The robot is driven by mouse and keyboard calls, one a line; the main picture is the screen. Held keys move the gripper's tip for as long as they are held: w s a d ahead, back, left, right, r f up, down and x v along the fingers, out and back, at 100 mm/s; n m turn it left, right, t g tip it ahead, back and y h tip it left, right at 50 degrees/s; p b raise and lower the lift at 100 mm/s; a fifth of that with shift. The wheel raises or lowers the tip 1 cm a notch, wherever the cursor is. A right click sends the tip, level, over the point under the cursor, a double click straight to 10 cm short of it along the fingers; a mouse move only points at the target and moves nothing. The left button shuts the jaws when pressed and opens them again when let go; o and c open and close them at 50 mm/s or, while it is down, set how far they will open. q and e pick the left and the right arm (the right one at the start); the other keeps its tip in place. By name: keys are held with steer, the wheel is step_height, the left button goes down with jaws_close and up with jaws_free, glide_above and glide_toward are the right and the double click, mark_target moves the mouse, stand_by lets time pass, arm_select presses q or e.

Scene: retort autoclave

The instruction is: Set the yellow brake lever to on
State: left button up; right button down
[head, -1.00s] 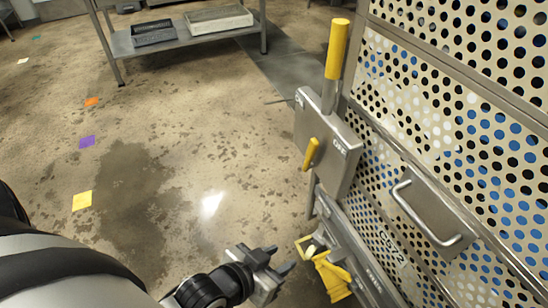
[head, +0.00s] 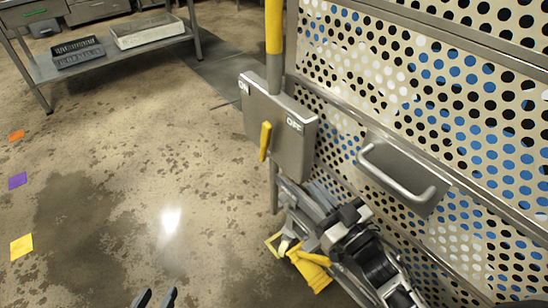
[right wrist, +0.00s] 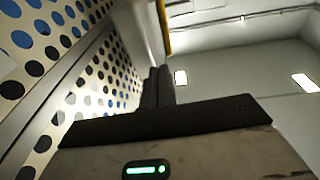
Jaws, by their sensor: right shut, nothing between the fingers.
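The yellow brake lever (head: 265,141) is a short handle on the front of a grey box (head: 282,150). The box is marked ON at its left and OFF at its right. The lever stands near the middle of the face, between the marks; I cannot tell its exact setting. My right gripper (head: 290,188) is just below the box, apart from the lever. In the right wrist view its fingers (right wrist: 158,87) are together and empty. My left gripper (head: 154,298) is at the bottom edge, over the floor, with its two fingertips apart and nothing between them.
A post with a yellow grip (head: 273,28) rises above the box. A perforated panel (head: 440,110) with a metal handle (head: 400,180) fills the right. Yellow parts (head: 310,268) hang beneath my right arm. A steel table (head: 110,58) stands at the back left.

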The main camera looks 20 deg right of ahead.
steer(key=y, duration=0.1)
glide_toward(269, 138)
steer(key=shift+n+y, duration=0.3)
steer(key=shift+n, duration=0.1)
steer(key=x, duration=0.6)
steer(key=shift+w+f, duration=0.2)
steer(key=shift+w, duration=0.3)
